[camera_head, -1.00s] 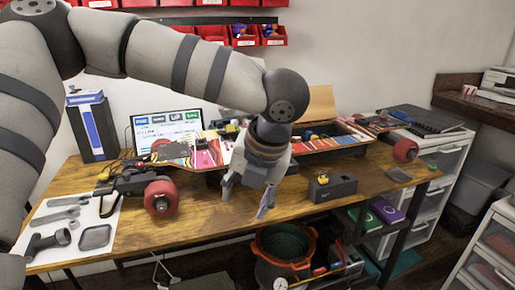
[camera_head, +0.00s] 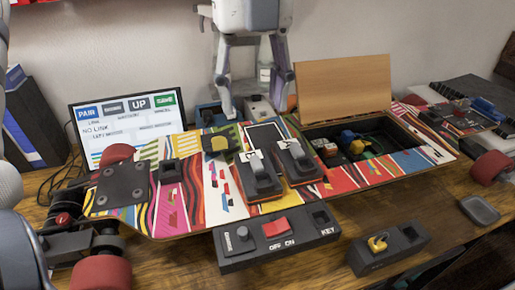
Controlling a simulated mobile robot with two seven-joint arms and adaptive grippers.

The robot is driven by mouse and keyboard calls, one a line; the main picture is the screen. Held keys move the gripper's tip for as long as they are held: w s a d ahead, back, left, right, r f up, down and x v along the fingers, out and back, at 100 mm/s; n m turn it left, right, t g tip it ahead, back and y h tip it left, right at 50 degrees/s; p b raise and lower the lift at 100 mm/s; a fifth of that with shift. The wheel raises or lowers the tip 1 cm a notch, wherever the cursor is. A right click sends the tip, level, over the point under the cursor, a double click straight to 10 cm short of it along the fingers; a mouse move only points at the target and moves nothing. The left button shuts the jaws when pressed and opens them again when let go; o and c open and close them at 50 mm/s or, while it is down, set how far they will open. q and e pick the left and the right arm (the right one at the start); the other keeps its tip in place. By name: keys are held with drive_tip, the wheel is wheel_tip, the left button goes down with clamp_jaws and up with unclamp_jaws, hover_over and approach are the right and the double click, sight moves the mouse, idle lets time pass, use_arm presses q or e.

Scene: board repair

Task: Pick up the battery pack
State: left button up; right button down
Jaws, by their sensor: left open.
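My left gripper (camera_head: 256,106) hangs from the top of the head view with its two fingers spread, above the back edge of the colourful electric skateboard (camera_head: 185,190). A small grey boxy object (camera_head: 258,108) shows between and behind the fingers; I cannot tell if they touch it. A blue-edged dark object (camera_head: 208,115) is beside the left finger. I cannot tell for certain which object is the battery pack. The board's open compartment (camera_head: 395,140) holds a yellow and blue part (camera_head: 355,141) and wires. My right gripper is not in view.
A raised wooden panel (camera_head: 345,78) stands behind the compartment. Two dark latch-like blocks (camera_head: 259,175) sit on the deck. A switch box (camera_head: 275,238) and a dark box with a yellow padlock-like part (camera_head: 388,250) are in front. A screen (camera_head: 127,122) stands at back left.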

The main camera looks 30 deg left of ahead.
use_arm(q)
drive_tip(key=b, duration=0.2)
hover_over(257, 161)
drive_tip(key=f, duration=0.6)
drive_tip(key=shift+s+a+f, duration=0.1)
drive_tip(key=shift+s+f, duration=0.2)
drive_tip(key=shift+f, duration=0.05)
drive_tip(key=f, duration=0.3)
drive_tip(key=f+b, duration=0.1)
drive_tip(key=f, duration=0.1)
drive_tip(key=shift+w+f, duration=0.25)
drive_tip(key=shift+r, duration=0.15)
drive_tip(key=shift+c, duration=0.2)
clamp_jaws()
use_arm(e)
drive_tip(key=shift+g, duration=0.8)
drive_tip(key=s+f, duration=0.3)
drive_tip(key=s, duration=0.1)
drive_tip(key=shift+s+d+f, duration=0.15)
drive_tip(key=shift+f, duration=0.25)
